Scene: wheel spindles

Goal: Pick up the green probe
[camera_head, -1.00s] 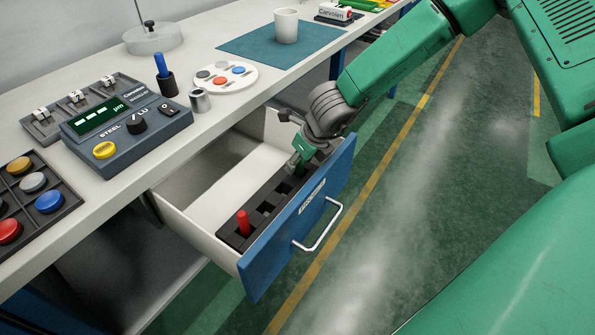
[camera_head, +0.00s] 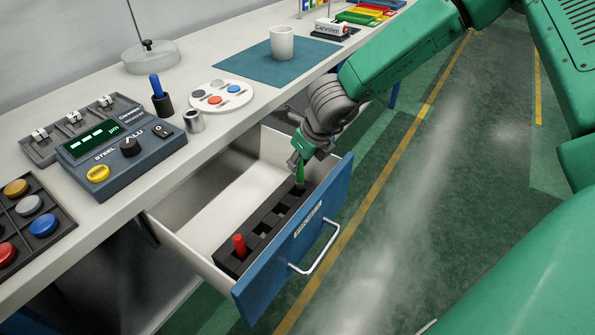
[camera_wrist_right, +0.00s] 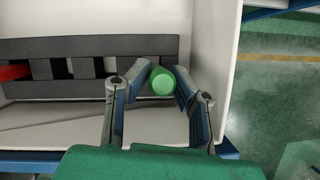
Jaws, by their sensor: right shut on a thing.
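The green probe (camera_head: 299,174) shows below my right gripper (camera_head: 301,156), at the far end of a black slotted rack (camera_head: 262,226) in the open drawer. My right gripper is shut on the probe. In the right wrist view the probe's round green top (camera_wrist_right: 162,82) sits between the two fingers (camera_wrist_right: 155,88). I cannot tell whether its lower end is clear of its slot. A red probe (camera_head: 239,245) stands upright at the rack's near end. My left gripper is not in view.
The blue-fronted drawer (camera_head: 262,284) has a metal handle (camera_head: 318,252). The bench beside it holds a control box (camera_head: 120,147), a blue probe in a black holder (camera_head: 156,87), a metal cup (camera_head: 194,121), a white disc with coloured buttons (camera_head: 217,97) and a white mug (camera_head: 282,43).

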